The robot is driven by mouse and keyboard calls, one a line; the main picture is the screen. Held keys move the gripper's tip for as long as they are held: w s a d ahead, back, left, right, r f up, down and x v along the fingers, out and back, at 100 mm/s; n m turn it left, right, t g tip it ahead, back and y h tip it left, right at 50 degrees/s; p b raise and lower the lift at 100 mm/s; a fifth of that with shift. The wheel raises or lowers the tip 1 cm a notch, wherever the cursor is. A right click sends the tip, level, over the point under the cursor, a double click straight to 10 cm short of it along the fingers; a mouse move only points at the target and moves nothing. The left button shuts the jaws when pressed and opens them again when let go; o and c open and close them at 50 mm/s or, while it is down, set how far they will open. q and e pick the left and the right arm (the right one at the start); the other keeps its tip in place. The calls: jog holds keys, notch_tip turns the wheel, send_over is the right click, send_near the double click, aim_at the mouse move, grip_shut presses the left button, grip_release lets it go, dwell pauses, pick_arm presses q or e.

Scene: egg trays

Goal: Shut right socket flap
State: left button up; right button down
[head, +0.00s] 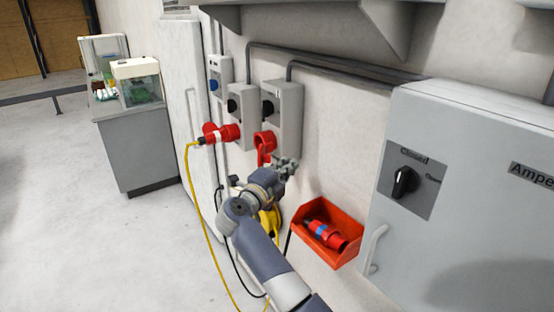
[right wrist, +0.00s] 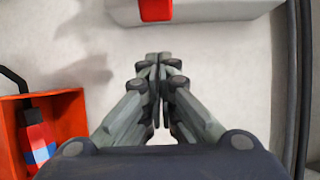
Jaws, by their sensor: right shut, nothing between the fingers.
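The right socket (head: 266,138) is red and sits low on a grey switch box (head: 290,106) on the wall. Its red flap seems to stand open, with a red part hanging below the ring; the exact angle is hard to tell. My right gripper (head: 286,164) is just below and to the right of the socket, apart from it as far as I can see. In the right wrist view the gripper (right wrist: 153,62) is shut and empty, and a red part of the socket (right wrist: 156,9) shows at the top edge. My left gripper is out of view.
A second box (head: 242,103) to the left holds a red plug (head: 228,133) with a yellow cable (head: 197,190). An orange bin (head: 342,258) with a red and blue connector (head: 326,234) hangs at lower right. A large grey cabinet (head: 470,210) stands at right.

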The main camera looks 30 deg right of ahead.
aim_at(266, 156)
jog(key=shift+w+a+p, duration=0.15)
jog(key=shift+w+a, duration=0.25)
jog(key=shift+a, duration=0.25)
jog(key=shift+w+a+p, duration=0.15)
jog(key=shift+w+a, duration=0.2)
jog(key=shift+a, duration=0.25)
jog(key=shift+d, duration=0.1)
